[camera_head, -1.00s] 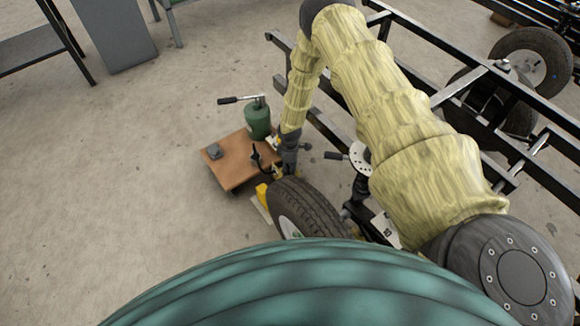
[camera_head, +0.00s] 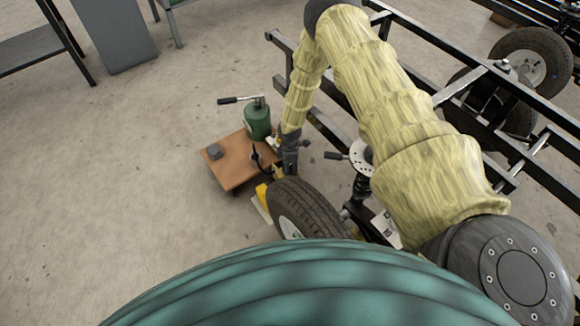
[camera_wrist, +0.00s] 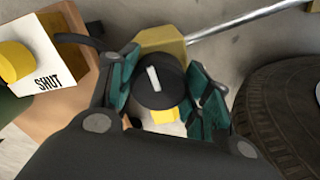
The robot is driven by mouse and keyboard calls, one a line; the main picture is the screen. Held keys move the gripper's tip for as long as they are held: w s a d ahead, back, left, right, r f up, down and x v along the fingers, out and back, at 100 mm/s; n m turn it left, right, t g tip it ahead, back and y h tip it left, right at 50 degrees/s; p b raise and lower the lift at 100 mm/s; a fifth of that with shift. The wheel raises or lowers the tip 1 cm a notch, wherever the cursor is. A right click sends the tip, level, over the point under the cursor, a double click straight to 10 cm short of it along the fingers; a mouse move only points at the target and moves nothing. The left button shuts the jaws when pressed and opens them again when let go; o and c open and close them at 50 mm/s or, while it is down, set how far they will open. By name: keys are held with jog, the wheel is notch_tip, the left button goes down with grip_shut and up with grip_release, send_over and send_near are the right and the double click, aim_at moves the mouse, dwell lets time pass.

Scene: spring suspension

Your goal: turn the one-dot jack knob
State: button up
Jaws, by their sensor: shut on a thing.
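In the wrist view, a round black knob (camera_wrist: 158,82) with a white bar mark on its top sits between the teal pads of my gripper (camera_wrist: 162,90). The pads close on it from both sides. Yellow parts (camera_wrist: 160,42) show above and below the knob. I cannot make out a dot mark on it. In the head view my gripper (camera_head: 279,172) reaches down between the wooden board and the tyre, and the knob is too small to tell there.
A green jack (camera_head: 257,122) with a lever handle stands on a wooden board (camera_head: 232,172). A tyre (camera_head: 308,205) is close to my gripper. A plate marked "SHUT" (camera_wrist: 52,75) with a yellow knob (camera_wrist: 14,62) lies left. The black frame (camera_head: 460,80) is behind my arm.

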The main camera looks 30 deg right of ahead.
jog(key=o, duration=1)
jog(key=shift+o, duration=0.2)
notch_tip(320, 180, up, 12)
